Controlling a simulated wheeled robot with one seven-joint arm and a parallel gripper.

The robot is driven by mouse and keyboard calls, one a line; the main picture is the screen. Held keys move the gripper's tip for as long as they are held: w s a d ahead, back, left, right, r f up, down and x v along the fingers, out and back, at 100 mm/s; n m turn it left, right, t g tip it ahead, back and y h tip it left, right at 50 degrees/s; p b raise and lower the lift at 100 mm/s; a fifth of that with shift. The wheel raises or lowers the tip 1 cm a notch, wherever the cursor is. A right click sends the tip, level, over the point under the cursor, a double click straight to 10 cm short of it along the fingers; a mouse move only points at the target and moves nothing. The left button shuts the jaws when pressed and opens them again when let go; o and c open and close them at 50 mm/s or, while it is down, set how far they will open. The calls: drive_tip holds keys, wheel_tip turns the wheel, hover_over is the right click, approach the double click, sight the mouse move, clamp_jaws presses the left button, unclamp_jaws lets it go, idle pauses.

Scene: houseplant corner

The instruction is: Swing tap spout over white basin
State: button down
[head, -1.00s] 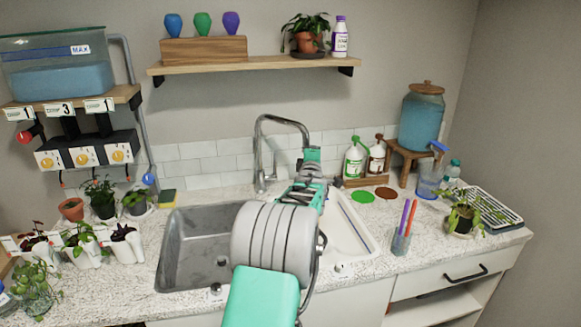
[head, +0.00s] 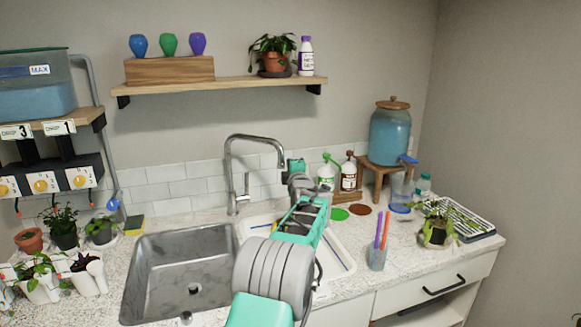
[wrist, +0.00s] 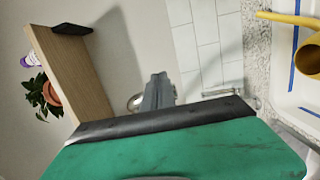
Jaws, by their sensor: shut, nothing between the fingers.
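The chrome tap (head: 231,178) stands at the back of the sink, its curved spout (head: 262,140) pointing right, toward the white basin's side. The white basin (head: 345,262) is the right bowl, partly hidden behind my arm. The grey basin (head: 165,265) is on the left. My gripper (head: 289,168) is shut and empty, close beside the spout's tip; I cannot tell if they touch. In the wrist view its fingers (wrist: 158,88) show beyond the green housing, with a round metal piece (wrist: 135,102) just behind them, perhaps the spout's end.
White and brown bottles (head: 337,175) stand in a rack just right of my gripper. A wooden shelf (head: 225,87) hangs above. A cup with pens (head: 377,257) is at the right. A yellow object (wrist: 309,55) lies in the white basin.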

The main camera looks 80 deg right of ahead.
drive_tip(key=s+a+b, duration=0.3)
drive_tip(key=s+b, duration=0.3)
drive_tip(key=s, duration=0.5)
drive_tip(key=shift+a+b, duration=0.35)
